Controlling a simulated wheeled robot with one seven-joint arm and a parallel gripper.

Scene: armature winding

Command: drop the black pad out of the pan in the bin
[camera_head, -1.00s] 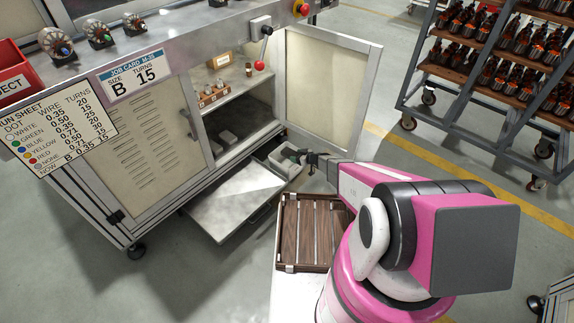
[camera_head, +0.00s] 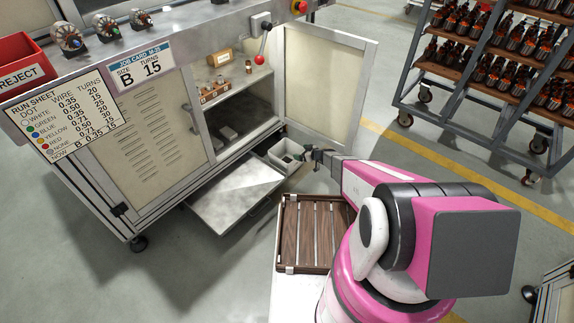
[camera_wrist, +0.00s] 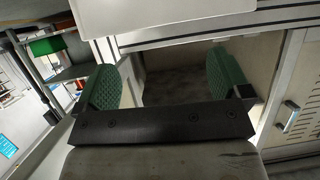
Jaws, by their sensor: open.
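My gripper (camera_head: 311,155) is open, just at the right side of a small pale grey bin (camera_head: 276,161) by the cabinet. In the wrist view its green ribbed fingers (camera_wrist: 165,80) stand wide apart with nothing between them. A small dark patch, perhaps the black pad (camera_head: 291,158), shows inside the bin; it is too small to be sure. The wide shallow metal pan (camera_head: 235,195) is pulled out low in front of the cabinet, and its visible floor looks bare.
The open cabinet door (camera_head: 322,85) stands behind my gripper. A brown slatted wooden tray (camera_head: 292,235) lies in front of my arm. Cabinet shelves (camera_head: 240,88) hold small parts. A rack of armatures (camera_head: 480,75) stands at the back right. Floor is clear on the left.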

